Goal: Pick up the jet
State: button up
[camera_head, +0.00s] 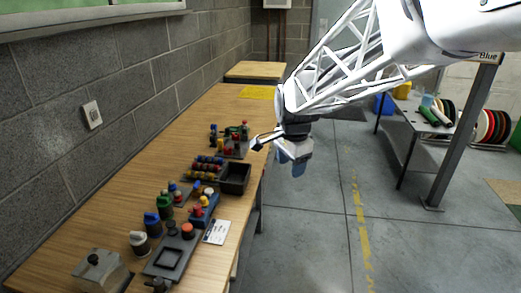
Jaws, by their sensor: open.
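My gripper (279,157) hangs beyond the right edge of the wooden table (203,125), with its fingers spread and nothing seen between them. It is above the floor side, apart from the objects on the table. I cannot make out which object is the jet; the pieces are too small to tell apart. Several small coloured pieces stand in groups along the table. One group with red, green and dark pieces (233,138) is to the left of my gripper. A row of rounded pieces (205,168) lies nearer.
A black open bin (235,178) stands near the table's right edge. A dark tray (170,257), a white card (217,232) and a grey box (101,270) are nearer. A block wall (120,90) borders the table's left. A metal post (462,135) stands at right.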

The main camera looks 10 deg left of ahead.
jog(key=w+a+f+m, duration=0.2)
jog(key=w+a+f, duration=0.2)
jog(key=a, duration=0.4)
jog(key=w+a+f+m, duration=0.2)
jog(key=w+a+f, duration=0.2)
jog(key=a, duration=0.5)
jog(key=m+g, duration=0.1)
jog(key=m, duration=0.3)
send_over(203, 197)
notch_tip(203, 197, down, 11)
jog(key=shift+s, duration=0.1)
jog(key=shift+f, duration=1.25)
jog(key=shift+f, duration=2.65)
